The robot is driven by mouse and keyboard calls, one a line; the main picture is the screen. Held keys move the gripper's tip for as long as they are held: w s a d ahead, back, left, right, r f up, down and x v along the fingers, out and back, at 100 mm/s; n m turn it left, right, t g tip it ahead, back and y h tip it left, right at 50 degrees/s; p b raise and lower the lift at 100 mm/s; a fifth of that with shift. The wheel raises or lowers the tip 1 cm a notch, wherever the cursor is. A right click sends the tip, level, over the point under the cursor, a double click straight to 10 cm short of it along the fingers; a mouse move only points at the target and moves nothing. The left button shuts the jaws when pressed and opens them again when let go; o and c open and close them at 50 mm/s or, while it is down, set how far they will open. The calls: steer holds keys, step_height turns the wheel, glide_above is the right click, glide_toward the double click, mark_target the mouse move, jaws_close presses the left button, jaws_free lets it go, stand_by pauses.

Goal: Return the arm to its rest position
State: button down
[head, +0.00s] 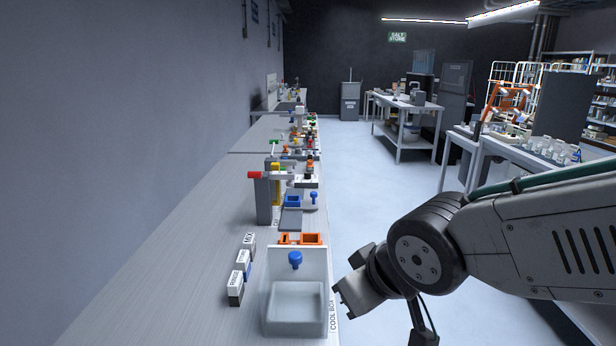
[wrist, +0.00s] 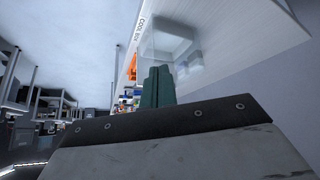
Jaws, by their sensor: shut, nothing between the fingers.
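My arm reaches in from the right in the head view. My gripper (head: 345,290) hangs over the edge of the bench, just right of the clear cool box (head: 295,308), and looks apart from it. In the wrist view the dark green fingers (wrist: 157,86) are together with nothing visible between them. The cool box (wrist: 165,45) shows behind them there, with its label on the bench edge. The fingertips are hard to make out in the head view.
The long grey bench (head: 180,255) runs along the left wall. It carries labelled blocks (head: 241,276), orange bins (head: 300,239) and a grey stand with a red knob (head: 263,195). Tables (head: 405,108) stand at the right. The pale floor (head: 360,185) between is clear.

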steer(key=s+d+r+m+g+h, duration=0.1)
steer(key=s+d+m+g, duration=0.1)
steer(key=s+d, duration=0.4)
steer(key=s+d+r+m+g+h, duration=0.2)
steer(key=s+d+m, duration=0.3)
steer(key=d, duration=0.9)
steer(key=shift+s+g, duration=0.4)
steer(key=shift+s, duration=0.5)
steer(key=shift+r, duration=0.1)
